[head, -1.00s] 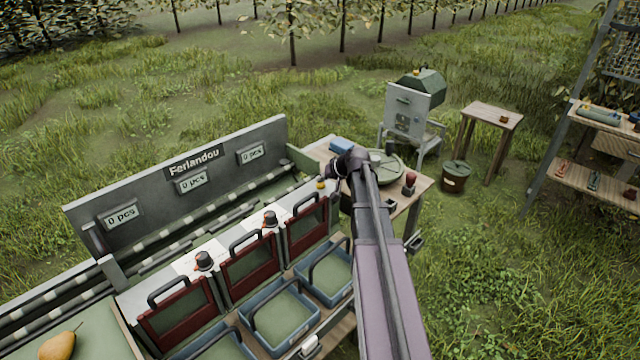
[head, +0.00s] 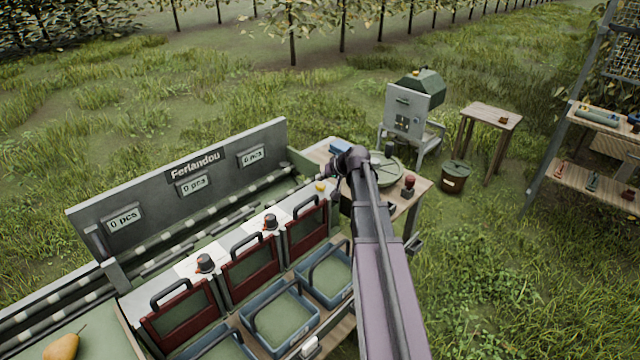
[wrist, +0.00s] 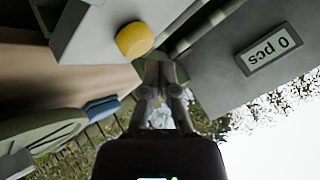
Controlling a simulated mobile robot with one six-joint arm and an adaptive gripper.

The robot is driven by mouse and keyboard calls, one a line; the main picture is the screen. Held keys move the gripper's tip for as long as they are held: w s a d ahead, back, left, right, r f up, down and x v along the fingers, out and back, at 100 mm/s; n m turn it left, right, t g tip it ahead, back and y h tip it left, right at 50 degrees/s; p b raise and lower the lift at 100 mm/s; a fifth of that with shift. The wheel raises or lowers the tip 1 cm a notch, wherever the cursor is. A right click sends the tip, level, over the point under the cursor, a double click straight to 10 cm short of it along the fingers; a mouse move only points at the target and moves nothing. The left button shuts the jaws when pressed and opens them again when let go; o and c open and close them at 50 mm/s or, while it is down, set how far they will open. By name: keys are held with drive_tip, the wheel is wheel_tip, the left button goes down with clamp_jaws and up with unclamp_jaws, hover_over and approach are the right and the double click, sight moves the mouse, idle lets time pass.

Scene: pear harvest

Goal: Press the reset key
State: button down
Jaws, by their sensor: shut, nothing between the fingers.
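A round yellow button (head: 320,187), which looks like the reset key, stands at the right end of the sorting machine's pale top; no label on it is readable. In the wrist view the yellow button (wrist: 135,40) sits on a pale ledge, just beyond and left of my fingertips. My gripper (wrist: 160,70) is shut and empty, with a visible gap to the button in that picture. In the head view my gripper (head: 335,191) is small and dark, just right of the button. Whether it touches cannot be told there.
Two dark knobs (head: 205,263) (head: 270,222) stand on the same top, left of the button. The display board (head: 190,180) rises behind, its screens reading 0 pcs. A wooden table with a red knob (head: 409,181) is at right. A pear (head: 62,346) lies at lower left.

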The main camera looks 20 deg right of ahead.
sight(321, 185)
drive_tip(key=shift+r, duration=0.15)
drive_tip(key=shift+r+p, duration=2.4)
drive_tip(key=shift+p, duration=0.15)
drive_tip(key=shift+f, duration=0.1)
